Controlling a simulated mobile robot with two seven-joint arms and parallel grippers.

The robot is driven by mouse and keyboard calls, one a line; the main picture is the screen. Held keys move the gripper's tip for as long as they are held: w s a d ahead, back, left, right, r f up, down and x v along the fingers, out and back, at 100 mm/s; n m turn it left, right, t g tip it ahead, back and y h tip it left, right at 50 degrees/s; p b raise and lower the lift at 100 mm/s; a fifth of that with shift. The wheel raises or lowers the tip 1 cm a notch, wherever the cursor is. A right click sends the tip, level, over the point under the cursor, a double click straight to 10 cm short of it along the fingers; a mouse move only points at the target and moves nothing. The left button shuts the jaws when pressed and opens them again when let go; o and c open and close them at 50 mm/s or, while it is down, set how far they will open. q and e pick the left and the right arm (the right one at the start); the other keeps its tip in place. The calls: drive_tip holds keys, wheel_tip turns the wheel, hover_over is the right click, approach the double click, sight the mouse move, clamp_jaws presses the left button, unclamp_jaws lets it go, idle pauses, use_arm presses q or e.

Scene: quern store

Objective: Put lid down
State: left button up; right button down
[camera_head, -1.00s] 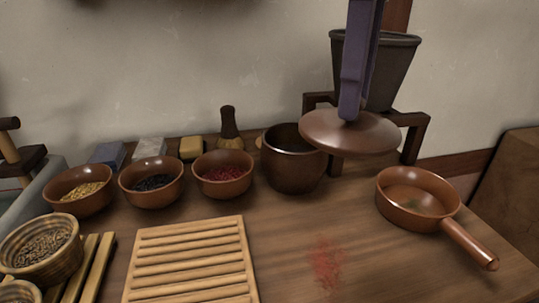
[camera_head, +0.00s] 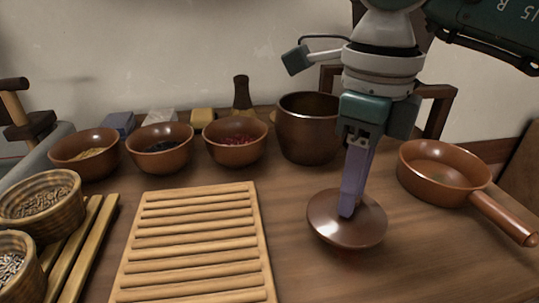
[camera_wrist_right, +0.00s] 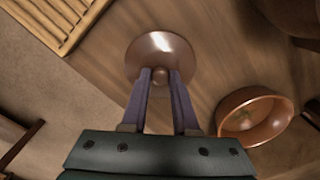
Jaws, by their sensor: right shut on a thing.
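The lid (camera_head: 345,232) is a round brown disc with a small knob. My right gripper (camera_head: 348,207) is shut on the lid's knob and holds it over the table, to the right of the slatted wooden rack. The lid looks slightly tilted, and I cannot tell whether it touches the table. In the right wrist view, the lid (camera_wrist_right: 162,50) shows beyond my right gripper's fingertips (camera_wrist_right: 160,76), with the knob between them. The dark brown pot (camera_head: 308,140) stands open behind the lid. My left gripper is not in view.
A copper pan (camera_head: 437,177) with a handle stands at the right. The slatted rack (camera_head: 193,240) lies left of the lid. Several bowls, one a brown bowl (camera_head: 234,152), line the back. A woven basket (camera_head: 40,208) is at the far left. Table between rack and pan is otherwise clear.

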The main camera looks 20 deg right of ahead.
drive_tip(key=shift+f, duration=1.05)
drive_tip(key=c, duration=1.1)
unclamp_jaws()
drive_tip(key=shift+f, duration=0.2)
drive_tip(key=shift+c, duration=0.2)
drive_tip(key=o, duration=0.5)
drive_tip(key=shift+r, duration=0.1)
drive_tip(key=shift+c, duration=0.2)
drive_tip(key=shift+r, duration=0.3)
wheel_tip(320, 180, up, 12)
drive_tip(key=p, duration=0.2)
drive_tip(key=shift+f, duration=0.15)
